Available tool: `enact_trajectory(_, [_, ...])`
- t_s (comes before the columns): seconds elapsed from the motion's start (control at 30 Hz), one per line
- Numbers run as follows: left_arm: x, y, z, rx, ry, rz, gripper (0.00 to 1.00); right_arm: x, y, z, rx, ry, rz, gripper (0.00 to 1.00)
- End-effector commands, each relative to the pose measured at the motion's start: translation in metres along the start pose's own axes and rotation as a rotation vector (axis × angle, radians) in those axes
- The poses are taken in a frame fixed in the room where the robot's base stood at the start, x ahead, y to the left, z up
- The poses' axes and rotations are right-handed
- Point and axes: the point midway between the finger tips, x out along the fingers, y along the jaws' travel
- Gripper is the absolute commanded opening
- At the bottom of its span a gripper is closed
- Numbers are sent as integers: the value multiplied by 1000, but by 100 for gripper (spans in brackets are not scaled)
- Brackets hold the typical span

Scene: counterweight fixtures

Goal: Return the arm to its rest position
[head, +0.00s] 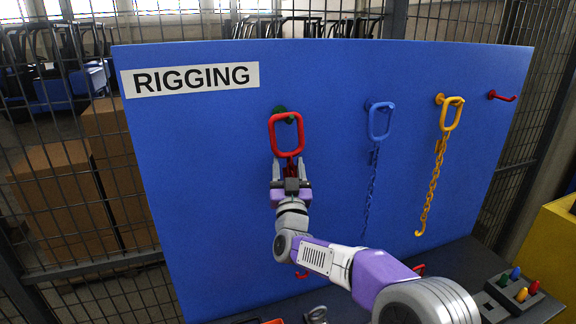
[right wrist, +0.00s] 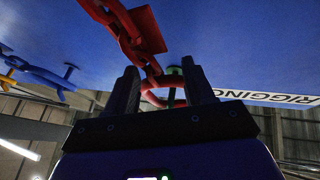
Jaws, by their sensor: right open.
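My right arm reaches from the lower right up to the blue rigging board in the head view. Its gripper (head: 291,172) is just below the red ring (head: 286,134), which hangs on a green hook (head: 285,115). In the right wrist view the open fingers (right wrist: 168,88) stand on either side of part of the red ring (right wrist: 160,100), with red chain links (right wrist: 125,30) close in front. I cannot tell whether the fingers touch the red chain. The lower part of that chain is mostly hidden behind my arm in the head view. My left gripper is not in view.
The blue board (head: 330,80) carries a blue chain (head: 372,180), a yellow chain (head: 434,180) and an empty red hook (head: 502,97). A dark ledge (head: 455,262) below holds a block with coloured pegs (head: 518,289). A mesh fence and cardboard boxes (head: 65,200) stand behind.

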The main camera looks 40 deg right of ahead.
Motion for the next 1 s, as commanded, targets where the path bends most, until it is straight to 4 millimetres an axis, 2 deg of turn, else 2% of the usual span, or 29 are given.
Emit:
enact_trajectory(0.03, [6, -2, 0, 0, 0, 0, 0, -11, 0, 2, 1, 1, 0, 53])
enact_trajectory(0.2, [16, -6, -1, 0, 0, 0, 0, -39, 0, 2, 0, 0, -1, 53])
enact_trajectory(0.4, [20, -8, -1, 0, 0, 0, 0, -57, 0, 2, 0, -1, 0, 53])
enact_trajectory(0.7, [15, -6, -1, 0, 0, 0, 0, -57, 0, -3, -1, -1, 1, 53])
enact_trajectory(1.0, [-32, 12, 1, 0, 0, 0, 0, -34, -2, -48, -1, -1, 1, 53])
